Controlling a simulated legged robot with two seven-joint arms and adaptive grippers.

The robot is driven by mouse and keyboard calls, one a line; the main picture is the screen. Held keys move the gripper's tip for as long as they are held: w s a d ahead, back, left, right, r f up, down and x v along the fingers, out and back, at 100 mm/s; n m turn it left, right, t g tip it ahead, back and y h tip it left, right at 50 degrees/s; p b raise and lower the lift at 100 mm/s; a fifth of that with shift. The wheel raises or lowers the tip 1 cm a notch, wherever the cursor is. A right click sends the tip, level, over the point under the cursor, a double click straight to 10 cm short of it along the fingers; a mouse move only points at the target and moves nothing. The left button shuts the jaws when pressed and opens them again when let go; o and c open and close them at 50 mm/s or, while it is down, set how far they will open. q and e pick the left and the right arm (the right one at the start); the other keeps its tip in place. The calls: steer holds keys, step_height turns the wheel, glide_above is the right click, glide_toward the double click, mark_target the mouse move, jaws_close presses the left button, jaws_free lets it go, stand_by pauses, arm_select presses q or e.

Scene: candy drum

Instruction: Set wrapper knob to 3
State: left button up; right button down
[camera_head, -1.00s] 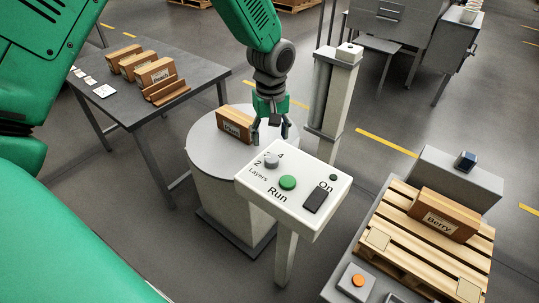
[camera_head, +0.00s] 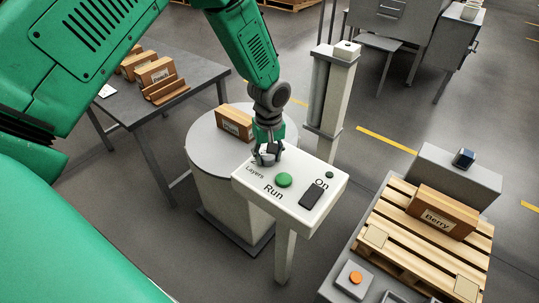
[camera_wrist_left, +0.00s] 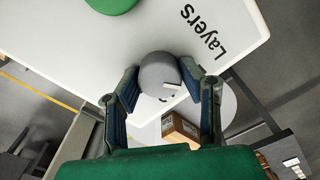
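A white control panel (camera_head: 318,200) on a post carries the grey knob labelled "Layers"; the knob (camera_wrist_left: 157,72) shows in the left wrist view with a short white mark near its edge. My left gripper (camera_head: 268,153) is down at the knob. In the left wrist view its two fingers (camera_wrist_left: 163,82) stand open on either side of the knob, very close to it; I cannot tell whether they touch. In the head view the gripper hides the knob and most of its numbers, so its setting cannot be read. My right gripper is not in view.
The panel also has a green "Run" button (camera_head: 284,180) and a black "On" switch (camera_head: 312,195). Behind it a round grey turntable (camera_head: 205,155) bears a brown box (camera_head: 234,124). A pallet (camera_head: 397,207) with a "Berry" box (camera_head: 441,212) stands right.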

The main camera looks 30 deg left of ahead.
arm_select(q)
steer(key=shift+w+d+r, duration=0.1)
steer(key=shift+d, duration=0.25)
steer(key=shift+a, duration=0.55)
steer(key=shift+w+d+m+p, duration=0.15)
steer(key=shift+m+p, duration=0.1)
steer(key=shift+m, duration=0.25)
steer(key=shift+s+d+m+p, duration=0.1)
steer(key=shift+m+p, duration=0.1)
steer(key=shift+m, duration=0.3)
steer(key=shift+r+m, duration=0.1)
steer(key=shift+m, duration=0.3)
steer(key=m+p, duration=0.1)
steer(key=m, duration=0.2)
steer(key=shift+w+a+m, duration=0.1)
steer(key=shift+m, duration=0.2)
steer(key=m, duration=0.2)
steer(key=shift+m+p, duration=0.3)
steer(key=shift+p, duration=0.1)
steer(key=shift+w+m, duration=0.1)
steer(key=shift+m, duration=1.3)
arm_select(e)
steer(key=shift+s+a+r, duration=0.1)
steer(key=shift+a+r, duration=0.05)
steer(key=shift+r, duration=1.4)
